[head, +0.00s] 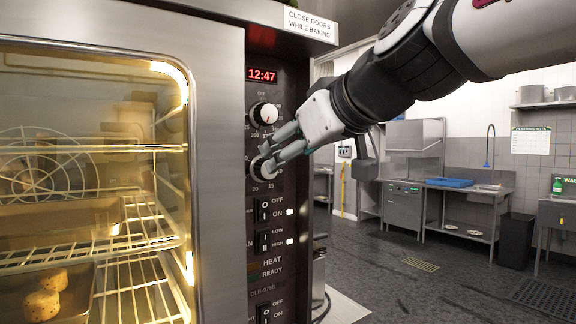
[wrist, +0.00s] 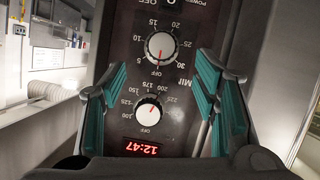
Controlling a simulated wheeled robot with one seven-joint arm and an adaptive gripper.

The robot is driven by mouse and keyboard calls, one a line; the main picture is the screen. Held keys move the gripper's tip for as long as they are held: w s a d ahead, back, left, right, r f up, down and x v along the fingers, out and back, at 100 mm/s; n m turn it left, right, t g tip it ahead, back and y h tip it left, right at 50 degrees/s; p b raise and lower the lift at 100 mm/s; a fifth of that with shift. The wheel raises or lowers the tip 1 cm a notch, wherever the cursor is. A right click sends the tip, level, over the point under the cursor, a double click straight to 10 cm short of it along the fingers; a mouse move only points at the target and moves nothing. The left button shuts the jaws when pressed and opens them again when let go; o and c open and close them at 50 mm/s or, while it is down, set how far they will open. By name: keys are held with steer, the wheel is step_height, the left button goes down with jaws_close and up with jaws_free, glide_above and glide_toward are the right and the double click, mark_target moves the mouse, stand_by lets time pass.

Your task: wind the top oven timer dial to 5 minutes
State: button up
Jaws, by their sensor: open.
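The timer dial (head: 265,169) is the lower of two round knobs on the dark oven panel, partly hidden by my fingers in the head view. In the wrist view, which is upside down, the timer dial (wrist: 160,47) shows whole, with minute marks up to 30 around it. Its red pointer lies toward OFF. My gripper (head: 268,157) is open and empty, its fingertips close to the timer dial. In the wrist view, my gripper (wrist: 162,72) has one teal-padded finger on each side of the panel's middle. I cannot tell whether either finger touches the dial.
A temperature dial (head: 264,114) sits above the timer, below a red 12:47 display (head: 261,75). Rocker switches (head: 264,210) lie below. The lit glass oven door (head: 80,180) is left of the panel. Open floor (head: 400,285) lies to the right.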

mark_target(257, 170)
steer(key=p+x, duration=0.1)
steer(key=x, duration=0.7)
steer(key=shift+a, duration=0.25)
steer(key=shift+w, duration=0.1)
steer(key=shift+c, duration=0.5)
steer(key=shift+f, duration=0.1)
steer(key=c, duration=1.1)
